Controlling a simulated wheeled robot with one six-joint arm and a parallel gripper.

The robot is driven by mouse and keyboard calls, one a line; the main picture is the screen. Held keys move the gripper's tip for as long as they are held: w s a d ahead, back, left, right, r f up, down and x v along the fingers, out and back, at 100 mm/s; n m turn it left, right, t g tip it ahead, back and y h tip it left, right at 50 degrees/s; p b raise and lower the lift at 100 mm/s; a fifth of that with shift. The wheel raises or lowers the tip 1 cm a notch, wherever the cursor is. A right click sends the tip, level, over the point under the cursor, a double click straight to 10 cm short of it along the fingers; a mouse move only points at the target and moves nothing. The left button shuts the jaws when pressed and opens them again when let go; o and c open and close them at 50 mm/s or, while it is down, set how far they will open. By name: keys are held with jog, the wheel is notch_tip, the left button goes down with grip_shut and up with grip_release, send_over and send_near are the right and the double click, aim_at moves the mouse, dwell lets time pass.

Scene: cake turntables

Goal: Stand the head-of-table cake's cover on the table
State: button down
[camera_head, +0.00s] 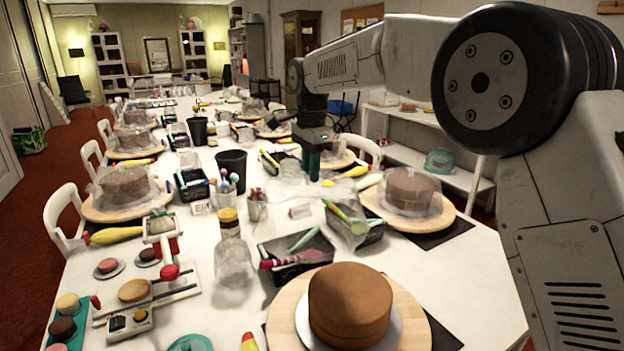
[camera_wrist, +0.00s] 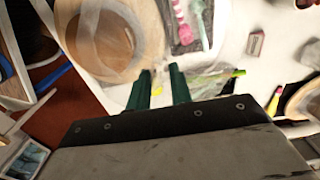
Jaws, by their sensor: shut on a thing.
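The brown cake (camera_head: 350,305) stands bare on a white plate over a round wooden board (camera_head: 285,325) at the near end of the table. My gripper (camera_head: 313,170) is over the middle of the table, well beyond that cake. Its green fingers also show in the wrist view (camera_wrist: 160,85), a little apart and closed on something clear. A clear cover (camera_head: 292,188) shows faintly just below the fingers. Its outline is hard to make out against the white table, and I cannot tell whether its rim touches the tabletop.
Covered cakes (camera_head: 408,188) (camera_head: 124,182) stand on boards on both sides. A black tool tray (camera_head: 298,258), a clear cup (camera_head: 233,262), a tool holder (camera_head: 257,208) and a black bin (camera_head: 232,165) crowd the middle. Bare tabletop (camera_head: 465,285) shows at the near right.

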jog(key=shift+r, duration=3.95)
